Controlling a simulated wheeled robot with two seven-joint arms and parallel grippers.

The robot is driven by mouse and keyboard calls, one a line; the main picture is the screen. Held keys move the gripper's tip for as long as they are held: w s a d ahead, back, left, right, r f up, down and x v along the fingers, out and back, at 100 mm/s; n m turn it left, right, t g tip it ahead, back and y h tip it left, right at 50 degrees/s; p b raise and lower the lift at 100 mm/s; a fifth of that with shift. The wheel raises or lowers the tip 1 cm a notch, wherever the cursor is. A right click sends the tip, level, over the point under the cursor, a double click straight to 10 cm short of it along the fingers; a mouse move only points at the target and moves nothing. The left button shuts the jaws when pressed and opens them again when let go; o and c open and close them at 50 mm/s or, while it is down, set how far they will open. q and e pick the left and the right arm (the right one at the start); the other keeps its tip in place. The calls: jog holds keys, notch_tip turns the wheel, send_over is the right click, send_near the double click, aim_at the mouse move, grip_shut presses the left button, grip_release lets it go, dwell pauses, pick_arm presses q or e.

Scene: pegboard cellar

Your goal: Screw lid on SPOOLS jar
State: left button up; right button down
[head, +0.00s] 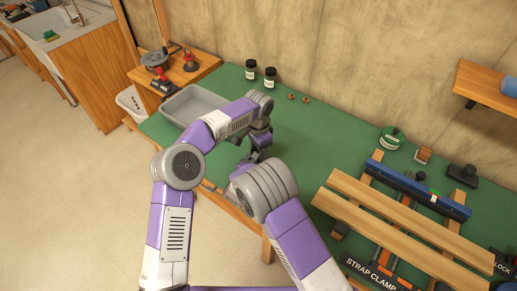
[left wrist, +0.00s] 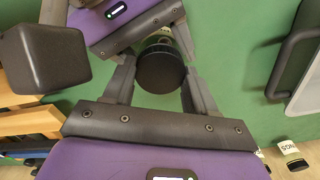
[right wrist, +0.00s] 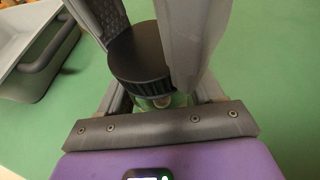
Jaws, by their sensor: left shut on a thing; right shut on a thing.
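My left gripper (left wrist: 161,82) is shut on a round black lid (left wrist: 161,68), one finger on each side. In the right wrist view the lid (right wrist: 138,54) sits directly above a clear glass jar (right wrist: 168,101), which is mostly hidden. My right gripper (right wrist: 160,100) is shut around the jar below the lid. Whether the lid is seated or level on the rim, I cannot tell. The held jar's label does not show. In the head view my left gripper (head: 260,145) points down over the green bench, and my right gripper is hidden behind my right arm.
A grey tray (head: 172,109) lies left of my grippers.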

pick_arm(q)
jog(key=o, duration=1.2)
jog(key=shift+c, duration=0.2)
jog(key=shift+r, duration=2.3)
jog(key=shift+c, duration=0.4)
jog(key=n, duration=0.3)
jog(key=r+n, duration=0.1)
jog(key=n, duration=0.2)
jog(key=shift+r, duration=0.2)
jog(key=n, duration=0.2)
jog(key=r+n, duration=0.1)
jog(key=shift+n, duration=0.4)
jog(key=n, duration=0.2)
jog(key=r+n, duration=0.1)
jog(key=shift+n, duration=0.4)
